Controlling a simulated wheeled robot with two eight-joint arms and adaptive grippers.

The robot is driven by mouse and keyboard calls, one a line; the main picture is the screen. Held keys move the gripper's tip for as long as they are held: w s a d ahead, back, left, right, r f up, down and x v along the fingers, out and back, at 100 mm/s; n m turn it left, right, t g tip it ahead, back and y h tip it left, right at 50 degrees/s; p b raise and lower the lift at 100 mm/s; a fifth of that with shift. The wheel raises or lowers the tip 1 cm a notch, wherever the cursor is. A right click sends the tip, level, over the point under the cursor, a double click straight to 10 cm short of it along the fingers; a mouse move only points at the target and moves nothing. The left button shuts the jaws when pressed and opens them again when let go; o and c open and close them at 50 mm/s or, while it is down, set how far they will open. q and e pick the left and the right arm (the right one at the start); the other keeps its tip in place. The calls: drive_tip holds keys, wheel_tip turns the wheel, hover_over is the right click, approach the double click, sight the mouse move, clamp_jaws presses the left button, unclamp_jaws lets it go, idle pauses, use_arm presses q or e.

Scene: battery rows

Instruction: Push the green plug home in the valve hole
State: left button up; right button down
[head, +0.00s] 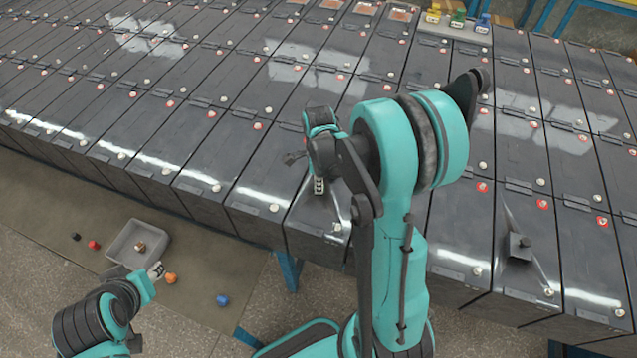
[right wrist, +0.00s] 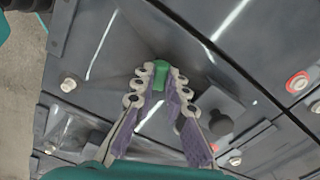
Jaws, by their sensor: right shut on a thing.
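The green plug (right wrist: 161,74) shows in the right wrist view between the fingertips of my right gripper (right wrist: 159,82), which is shut on it. The plug is over or against the dark top of a battery cell. The valve hole is hidden, so I cannot tell how deep the plug sits. In the head view my right gripper (head: 319,186) points down at the front row of cells, and the plug is hidden there. My left gripper (head: 156,271) is low at the left, above the floor mat, beside an orange plug (head: 171,279); its opening is unclear.
A dark knob (right wrist: 220,123) stands right of the right fingers. A grey tray (head: 124,247) with a brown piece lies on the mat, near red (head: 94,245), black (head: 76,237) and blue (head: 222,300) pieces. Another raised dark fitting (head: 520,246) stands on a right-hand cell.

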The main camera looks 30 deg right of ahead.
drive_tip(key=shift+f+b, duration=0.45)
idle(0.6)
drive_tip(key=c, duration=1)
unclamp_jaws()
drive_tip(key=shift+r, duration=0.1)
drive_tip(key=shift+r+p, duration=2.45)
drive_tip(key=shift+r, duration=0.95)
